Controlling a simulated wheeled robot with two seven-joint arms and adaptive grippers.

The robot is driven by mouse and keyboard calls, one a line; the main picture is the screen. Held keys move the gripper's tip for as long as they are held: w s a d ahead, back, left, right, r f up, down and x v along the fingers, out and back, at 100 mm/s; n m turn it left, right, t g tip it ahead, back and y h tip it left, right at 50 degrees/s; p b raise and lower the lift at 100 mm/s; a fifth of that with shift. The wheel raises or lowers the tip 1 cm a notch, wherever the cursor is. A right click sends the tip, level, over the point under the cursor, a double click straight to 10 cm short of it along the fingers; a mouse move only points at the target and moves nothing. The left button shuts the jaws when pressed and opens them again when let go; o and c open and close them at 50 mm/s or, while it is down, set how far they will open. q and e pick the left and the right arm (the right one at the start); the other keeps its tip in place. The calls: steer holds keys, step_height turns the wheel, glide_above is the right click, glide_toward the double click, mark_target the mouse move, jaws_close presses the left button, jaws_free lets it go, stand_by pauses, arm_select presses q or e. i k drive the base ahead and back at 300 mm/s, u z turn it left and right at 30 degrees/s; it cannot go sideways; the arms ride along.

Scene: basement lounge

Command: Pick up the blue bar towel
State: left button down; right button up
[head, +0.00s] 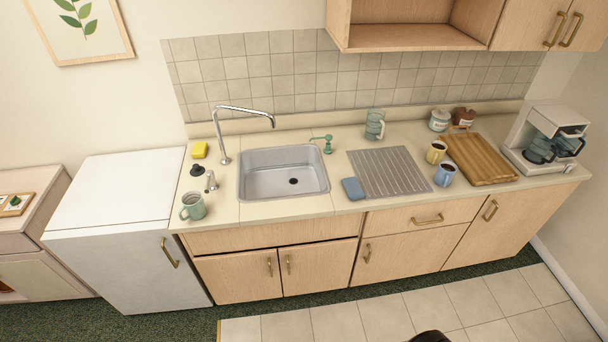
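A small folded blue cloth, which looks like the blue bar towel (352,188), lies on the counter near its front edge. It sits between the sink and the front left corner of the grey ridged drainboard (390,171). I cannot tell whether it touches the drainboard. Neither of my grippers can be made out in the head view. Only a dark rounded shape shows at the bottom edge, and I cannot tell what it is.
Left of the towel is the steel sink (283,182) with a tall faucet (222,135). A green mug (193,206) stands at the counter's left. A blue mug (445,174), yellow mug (436,152), wooden tray (480,158) and coffee maker (545,140) are right. The tiled floor (400,315) is clear.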

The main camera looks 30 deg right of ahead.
mark_target(353, 189)
steer(key=u, duration=0.1)
steer(key=i, duration=0.95)
steer(key=z, duration=0.1)
